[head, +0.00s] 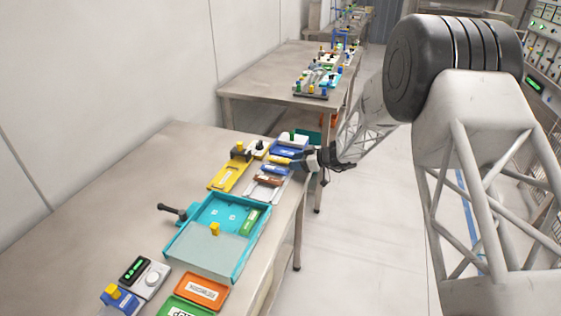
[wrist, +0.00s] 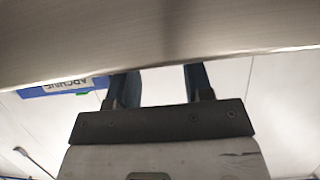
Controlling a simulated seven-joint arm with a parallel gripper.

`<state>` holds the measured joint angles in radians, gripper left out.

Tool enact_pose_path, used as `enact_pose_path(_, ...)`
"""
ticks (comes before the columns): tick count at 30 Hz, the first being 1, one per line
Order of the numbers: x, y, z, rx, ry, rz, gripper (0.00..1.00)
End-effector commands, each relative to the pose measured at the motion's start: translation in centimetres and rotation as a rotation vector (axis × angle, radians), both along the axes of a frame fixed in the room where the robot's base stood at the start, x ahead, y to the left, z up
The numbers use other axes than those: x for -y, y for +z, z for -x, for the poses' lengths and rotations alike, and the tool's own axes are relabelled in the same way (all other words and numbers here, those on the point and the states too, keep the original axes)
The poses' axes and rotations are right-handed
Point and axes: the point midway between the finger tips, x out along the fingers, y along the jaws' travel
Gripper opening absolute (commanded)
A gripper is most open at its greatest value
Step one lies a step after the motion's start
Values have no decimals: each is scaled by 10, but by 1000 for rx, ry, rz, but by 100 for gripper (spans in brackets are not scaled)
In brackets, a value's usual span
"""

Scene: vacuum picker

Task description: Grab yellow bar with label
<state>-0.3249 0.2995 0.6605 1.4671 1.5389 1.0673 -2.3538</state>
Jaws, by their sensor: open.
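A small yellow bar (head: 280,160) lies among blue pieces near the table's right edge in the head view; any label on it is too small to make out. My gripper (head: 303,161) is at that edge, just right of the bar. In the wrist view its two dark fingers (wrist: 163,84) stand apart with nothing visible between them, and their tips run up to a close grey surface (wrist: 160,35). The bar does not show in the wrist view. A blue piece with a white label reading ARCHIVE (wrist: 65,87) shows at left there, partly cut off by the grey surface.
A yellow tray (head: 222,183) and a white tray (head: 258,194) with a brown bar (head: 270,180) lie close by. A teal tray (head: 172,250) stands nearer on the table. A black and yellow block (head: 240,151) stands behind. The table's left side is bare.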

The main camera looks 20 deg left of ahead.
Motion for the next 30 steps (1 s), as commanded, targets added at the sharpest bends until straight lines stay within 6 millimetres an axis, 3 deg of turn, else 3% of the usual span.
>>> enact_pose_path(4,0,0,0,0,0,0,45)
enact_pose_path(11,0,0,0,0,0,0,10)
enact_pose_path(23,0,4,0,1,0,0,10)
enact_pose_path(30,0,20,0,2,0,-1,10)
